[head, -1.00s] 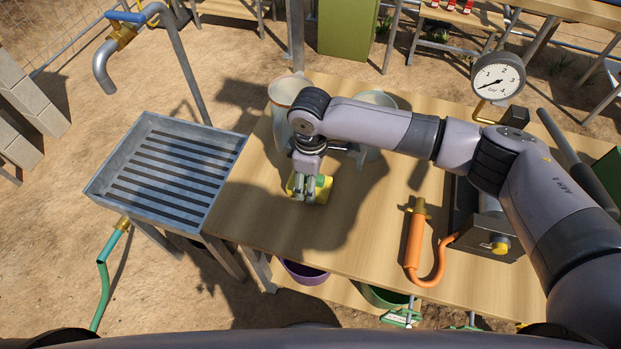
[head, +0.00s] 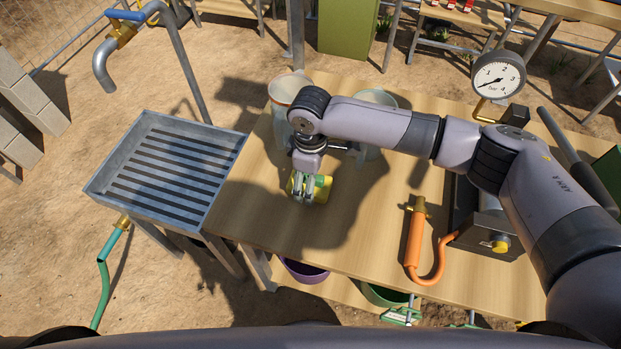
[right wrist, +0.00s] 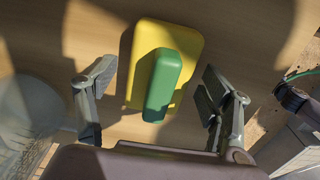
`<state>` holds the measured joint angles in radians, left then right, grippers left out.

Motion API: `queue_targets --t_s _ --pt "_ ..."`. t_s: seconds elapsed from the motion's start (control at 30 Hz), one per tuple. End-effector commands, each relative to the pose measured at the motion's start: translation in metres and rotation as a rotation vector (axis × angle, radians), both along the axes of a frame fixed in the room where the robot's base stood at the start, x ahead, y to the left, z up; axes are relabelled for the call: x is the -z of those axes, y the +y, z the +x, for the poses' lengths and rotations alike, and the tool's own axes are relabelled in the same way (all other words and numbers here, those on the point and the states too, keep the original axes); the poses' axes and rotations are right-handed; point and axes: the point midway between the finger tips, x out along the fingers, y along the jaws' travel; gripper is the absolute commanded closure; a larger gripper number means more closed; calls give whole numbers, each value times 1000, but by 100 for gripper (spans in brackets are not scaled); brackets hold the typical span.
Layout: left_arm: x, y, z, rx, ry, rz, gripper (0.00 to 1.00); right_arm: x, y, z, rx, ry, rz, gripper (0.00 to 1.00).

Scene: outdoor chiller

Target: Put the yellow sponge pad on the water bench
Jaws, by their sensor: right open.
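The yellow sponge pad (head: 322,194) lies on the wooden table, partly hidden under my right gripper. In the right wrist view, the pad (right wrist: 142,72) is a rounded yellow slab with a green grip block (right wrist: 163,85) on top. My right gripper (head: 307,195) is over the pad; in its wrist view, the open fingers (right wrist: 158,82) stand either side of the green block, with gaps on both sides. The water bench (head: 110,192), a grey metal tray with dark slots, stands left of the table under a tap. My left gripper is out of view.
Two clear containers (head: 283,92) stand behind my right wrist. A hose with an orange handle (head: 414,240) and a pressure gauge (head: 498,76) are to the right. The tap (head: 108,62) overhangs the bench. Its slotted surface is clear.

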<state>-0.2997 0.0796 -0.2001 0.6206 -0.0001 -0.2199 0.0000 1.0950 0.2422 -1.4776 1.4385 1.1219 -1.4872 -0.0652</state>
Motion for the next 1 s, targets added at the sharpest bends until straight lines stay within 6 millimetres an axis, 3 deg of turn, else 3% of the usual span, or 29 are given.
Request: queue_targets --t_s 0.5,0.7,1.0 --pt "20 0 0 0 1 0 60 -96 0 1 -1 -4 2 26" --pt "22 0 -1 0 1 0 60 -113 0 1 0 -1 1 26" --pt "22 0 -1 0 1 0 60 -115 0 1 0 0 1 26"
